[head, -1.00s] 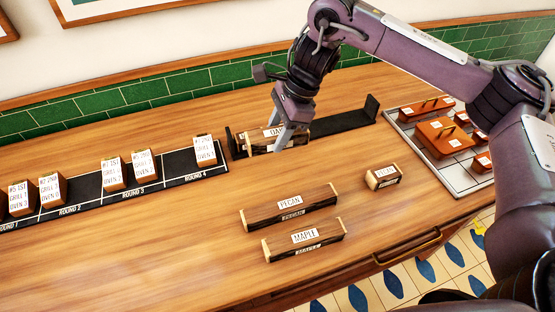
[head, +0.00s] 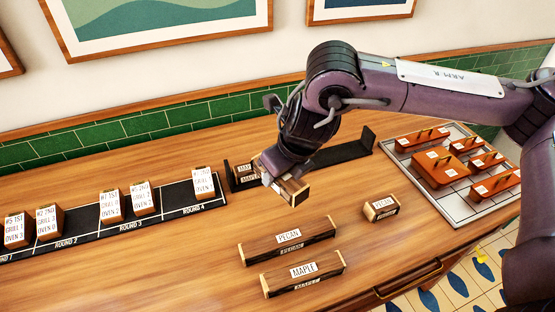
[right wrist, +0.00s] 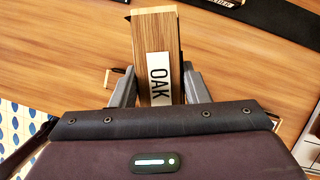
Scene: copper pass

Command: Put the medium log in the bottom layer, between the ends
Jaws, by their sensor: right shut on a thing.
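My right gripper (head: 272,180) is shut on a wooden log labelled OAK. The log (head: 294,191) is held in front of the black rack, its pale end turned toward the camera. In the right wrist view the OAK log (right wrist: 157,45) lies between the two fingers and points away from the palm. The black rack (head: 342,152) has an upright end at each side. A log with a partly hidden label starting MA (head: 245,175) sits at the rack's left end. The rack's middle is partly hidden by my arm; its right part looks empty. My left gripper is not in view.
A long PECAN log (head: 288,244) and a long MAPLE log (head: 303,274) lie in front. A short log (head: 381,208) lies right of them. A tray (head: 455,205) with red-brown blocks is at right. A black ROUND strip (head: 95,230) with ticket blocks is at left.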

